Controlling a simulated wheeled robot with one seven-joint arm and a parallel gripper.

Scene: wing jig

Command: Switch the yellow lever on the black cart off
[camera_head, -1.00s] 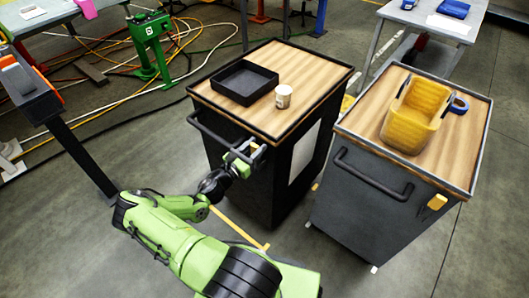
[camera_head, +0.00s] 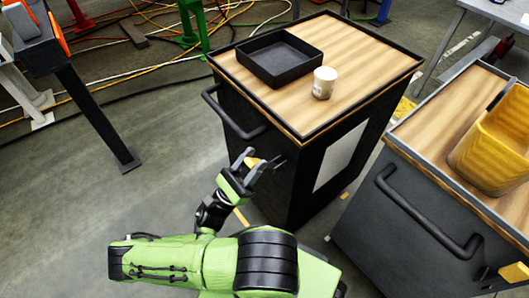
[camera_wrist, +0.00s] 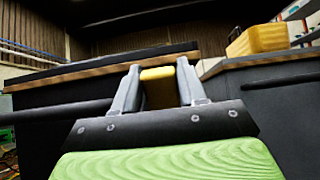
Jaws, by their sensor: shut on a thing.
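The black cart (camera_head: 262,190) has a wooden top and a bar handle (camera_head: 225,112) on its front. A small yellow lever (camera_head: 251,163) is on its front face, right of the handle. My gripper (camera_head: 257,160) is at that face with its fingers around the lever. In the wrist view the yellow lever (camera_wrist: 158,88) is between the two grey fingers of my gripper (camera_wrist: 158,70), which is shut on it. The fingers partly hide the lever and its mount in the head view, so I cannot tell its exact angle.
A black tray (camera_head: 250,67) and a white cup (camera_head: 324,83) sit on the black cart. At right, close by, stands a dark grey cart (camera_head: 370,225) with a yellow bin (camera_head: 495,145) and its own yellow lever (camera_head: 515,272). Cables (camera_head: 130,75) lie on the floor at left.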

